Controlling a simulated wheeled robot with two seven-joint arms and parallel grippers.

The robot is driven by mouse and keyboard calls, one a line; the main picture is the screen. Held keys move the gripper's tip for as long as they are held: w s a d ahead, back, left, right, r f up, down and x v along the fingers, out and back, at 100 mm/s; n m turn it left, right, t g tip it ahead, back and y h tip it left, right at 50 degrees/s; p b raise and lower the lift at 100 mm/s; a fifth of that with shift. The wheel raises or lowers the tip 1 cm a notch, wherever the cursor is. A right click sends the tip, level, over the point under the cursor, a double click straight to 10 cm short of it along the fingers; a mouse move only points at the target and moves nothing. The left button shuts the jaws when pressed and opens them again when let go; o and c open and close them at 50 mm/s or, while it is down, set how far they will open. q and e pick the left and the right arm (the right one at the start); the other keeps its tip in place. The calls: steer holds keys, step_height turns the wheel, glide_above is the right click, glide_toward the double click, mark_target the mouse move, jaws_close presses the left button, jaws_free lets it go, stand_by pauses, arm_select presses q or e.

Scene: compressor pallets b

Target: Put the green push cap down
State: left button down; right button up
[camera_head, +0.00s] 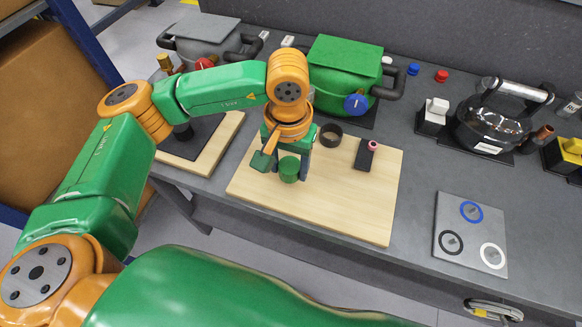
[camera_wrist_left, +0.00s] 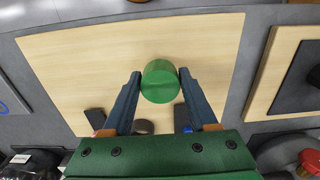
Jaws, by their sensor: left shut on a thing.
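The green push cap (camera_head: 289,169) is a short green cylinder. My left gripper (camera_head: 290,165) is shut on it, over the wooden board (camera_head: 350,215) on the grey bench. In the left wrist view the cap (camera_wrist_left: 160,82) sits between the two dark blue fingers of my left gripper (camera_wrist_left: 158,88), with the pale board (camera_wrist_left: 90,60) behind it. I cannot tell whether the cap touches the board or hangs a little above it. My right gripper is not in view.
On the board's far side are a black ring (camera_head: 331,135) and a dark block with a pink top (camera_head: 366,154). A green compressor (camera_head: 345,75) stands behind. A grey plate with coloured rings (camera_head: 470,235) lies to the right. The board's front right is bare.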

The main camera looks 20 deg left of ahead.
mark_target(290, 174)
arm_select(q)
step_height(290, 174, down, 4)
steer(key=shift+w+r+p, duration=0.1)
steer(key=shift+r+p, duration=0.1)
steer(key=shift+p, duration=0.7)
steer(key=shift+f+b, duration=0.25)
steer(key=shift+b, duration=0.15)
steer(key=shift+c, duration=0.9)
jaws_free()
steer(key=shift+r, duration=0.1)
steer(key=shift+r+p, duration=0.4)
steer(key=shift+p, duration=0.1)
step_height(290, 174, up, 11)
steer(key=b, duration=0.3)
steer(key=shift+d+f, duration=0.1)
steer(key=shift+f, duration=0.05)
steer(key=shift+r, duration=0.45)
